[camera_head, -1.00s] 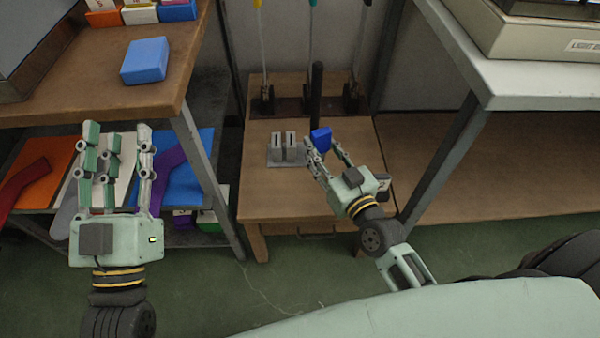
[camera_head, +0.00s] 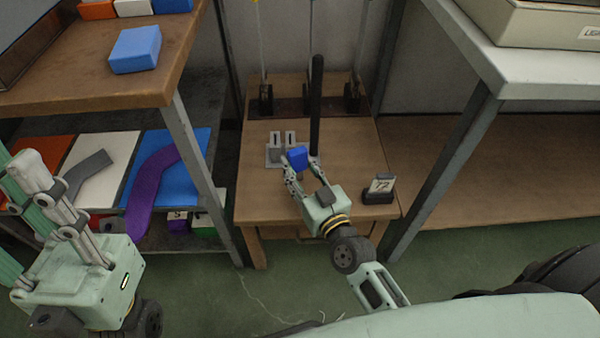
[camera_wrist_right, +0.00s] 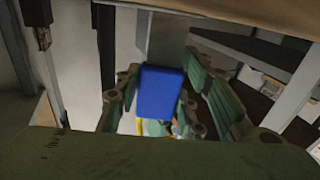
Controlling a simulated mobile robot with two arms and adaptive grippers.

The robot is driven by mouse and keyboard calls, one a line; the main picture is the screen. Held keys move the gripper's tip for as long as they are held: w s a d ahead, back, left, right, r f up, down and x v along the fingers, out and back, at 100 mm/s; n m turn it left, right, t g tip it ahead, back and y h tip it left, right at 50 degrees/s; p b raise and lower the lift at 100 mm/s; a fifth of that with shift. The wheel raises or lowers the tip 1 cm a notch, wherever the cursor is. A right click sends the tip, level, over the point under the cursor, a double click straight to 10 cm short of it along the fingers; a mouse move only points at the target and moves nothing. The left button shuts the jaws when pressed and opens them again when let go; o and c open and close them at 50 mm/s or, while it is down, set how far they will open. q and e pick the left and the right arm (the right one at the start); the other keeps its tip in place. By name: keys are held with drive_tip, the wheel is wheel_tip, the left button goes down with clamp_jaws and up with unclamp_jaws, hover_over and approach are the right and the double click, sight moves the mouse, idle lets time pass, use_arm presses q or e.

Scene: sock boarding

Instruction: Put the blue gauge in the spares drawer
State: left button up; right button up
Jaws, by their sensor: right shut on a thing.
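The blue gauge, a small dark blue block (camera_head: 299,157), is in my right gripper (camera_head: 300,168), held over the small wooden table (camera_head: 262,205). The right wrist view shows the blue block (camera_wrist_right: 160,92) between the green fingers, which close on it. My left gripper (camera_head: 22,168) is empty at the far left, its fingers extended and apart. Below the small table's top is a front (camera_head: 290,232) that may be a drawer; my right arm partly covers it, and I read no label there.
A grey slotted holder (camera_head: 274,154) and a dark upright post (camera_head: 317,105) stand near the held block. A dark stand with a 72 card (camera_head: 381,185) is at the table's right. A lighter blue block (camera_head: 135,50) lies on the left bench. A pale bench (camera_head: 520,82) is at right.

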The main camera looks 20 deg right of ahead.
drive_tip(key=shift+f, duration=0.15)
drive_tip(key=shift+f, duration=0.15)
drive_tip(key=o, duration=1.2)
